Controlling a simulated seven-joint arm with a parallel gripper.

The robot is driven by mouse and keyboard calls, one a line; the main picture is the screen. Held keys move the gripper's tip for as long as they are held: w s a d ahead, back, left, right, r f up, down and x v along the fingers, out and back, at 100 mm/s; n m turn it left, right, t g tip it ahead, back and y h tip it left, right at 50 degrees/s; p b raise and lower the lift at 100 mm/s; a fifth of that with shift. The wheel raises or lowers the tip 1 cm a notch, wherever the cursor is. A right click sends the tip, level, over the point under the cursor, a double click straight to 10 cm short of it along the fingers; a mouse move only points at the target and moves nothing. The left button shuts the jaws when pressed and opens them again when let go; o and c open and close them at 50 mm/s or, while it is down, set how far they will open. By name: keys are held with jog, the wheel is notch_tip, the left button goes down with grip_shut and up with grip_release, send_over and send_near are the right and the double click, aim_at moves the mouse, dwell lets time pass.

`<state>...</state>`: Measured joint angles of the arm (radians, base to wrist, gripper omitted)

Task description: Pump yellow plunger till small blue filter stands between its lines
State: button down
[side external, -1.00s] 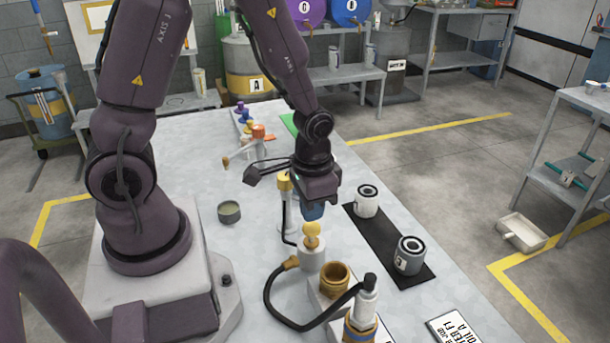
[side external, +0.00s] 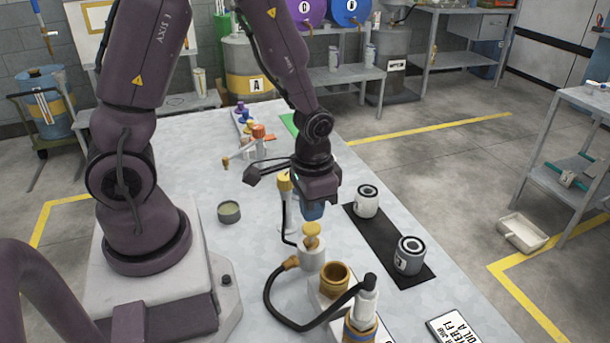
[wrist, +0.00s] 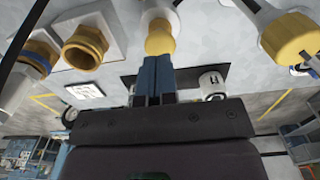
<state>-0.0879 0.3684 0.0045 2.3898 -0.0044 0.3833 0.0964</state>
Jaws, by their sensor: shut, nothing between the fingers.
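The yellow plunger knob (side external: 312,230) stands on a white pump body (side external: 312,258) in the side view. In the wrist view the knob (wrist: 160,40) is right at the ends of the fingers. My gripper (side external: 312,212) is shut and empty, its blue fingers pointing down just behind and above the knob. In the wrist view the closed fingertips (wrist: 157,60) meet the knob's edge in the picture; whether they touch it I cannot tell. A fitting with blue and yellow bands (side external: 360,331) is cut off at the bottom edge; I cannot make out its lines.
A black hose (side external: 290,322) loops beside an open brass-coloured socket (side external: 335,277). Two white-grey canisters, one far (side external: 367,200) and one near (side external: 409,255), stand on a black mat (side external: 385,240). A yellow-topped post (side external: 285,183) stands close left of my gripper.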

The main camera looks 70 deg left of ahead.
aim_at(312, 227)
dwell(0.6)
jog(key=shift+f, duration=2.25)
jog(key=shift+r, duration=3.8)
